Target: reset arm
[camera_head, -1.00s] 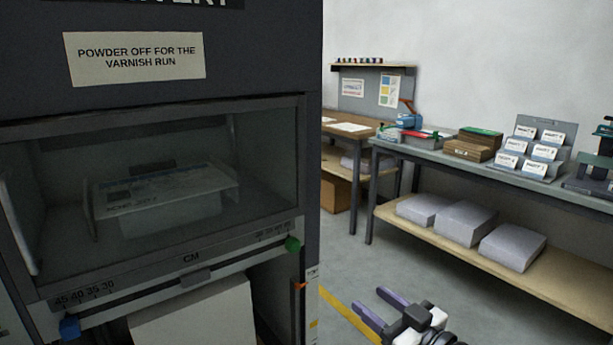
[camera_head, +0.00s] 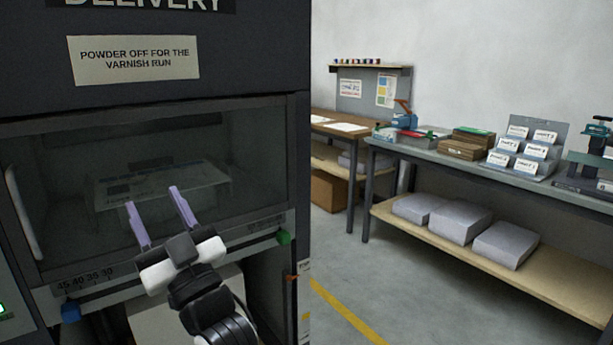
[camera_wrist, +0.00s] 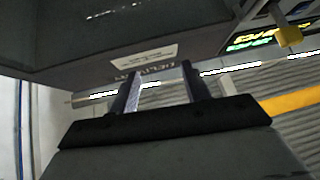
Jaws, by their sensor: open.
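My gripper (camera_head: 160,215) is open, with its two purple fingers apart and nothing between them. In the head view it is in front of the delivery unit's dark window (camera_head: 60,170), with the fingers pointing up and away. I cannot tell how far the fingers are from the window. In the wrist view the two fingers (camera_wrist: 162,88) show apart, with the unit's dark front and a white label (camera_wrist: 145,57) beyond them. Behind the window a stack of printed sheets (camera_head: 165,187) shows dimly, partly hidden by my gripper.
The delivery unit (camera_head: 250,50) fills the left, with a green knob (camera_head: 284,238) and a blue knob (camera_head: 70,311) along its lower edge. On the right a workbench (camera_head: 400,150) holds boxes and a card rack (camera_head: 525,145). The floor (camera_head: 400,290) between is clear.

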